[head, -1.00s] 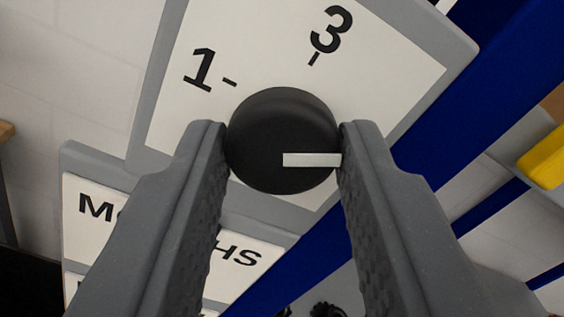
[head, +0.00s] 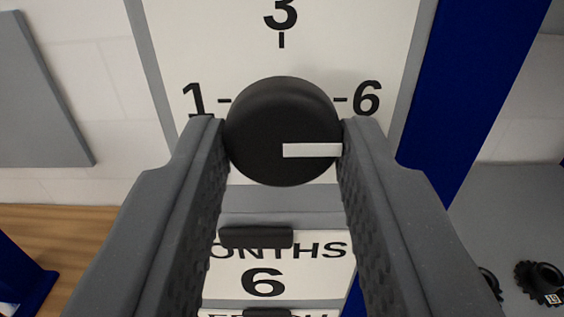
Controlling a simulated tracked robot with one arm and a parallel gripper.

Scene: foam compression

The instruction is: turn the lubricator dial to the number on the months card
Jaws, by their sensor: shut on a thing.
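The black round dial (head: 275,125) sits on a white lubricator panel (head: 200,40) with a grey border. The panel shows 1 on the left, 3 at the top and 6 on the right. The dial's white pointer (head: 312,150) points right, level in the picture, to the side of the 6. My gripper (head: 283,140) is shut on the dial, one finger on each side. The months card (head: 315,283) below, seen between my fingers, reads 6. A black clip (head: 256,237) covers part of its heading.
A blue upright (head: 470,80) runs beside the panel on the right. A grey board (head: 35,90) is on the pale wall at left. A second card, cut off by the bottom edge, lies under the months card. Dark round parts (head: 540,283) are at lower right.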

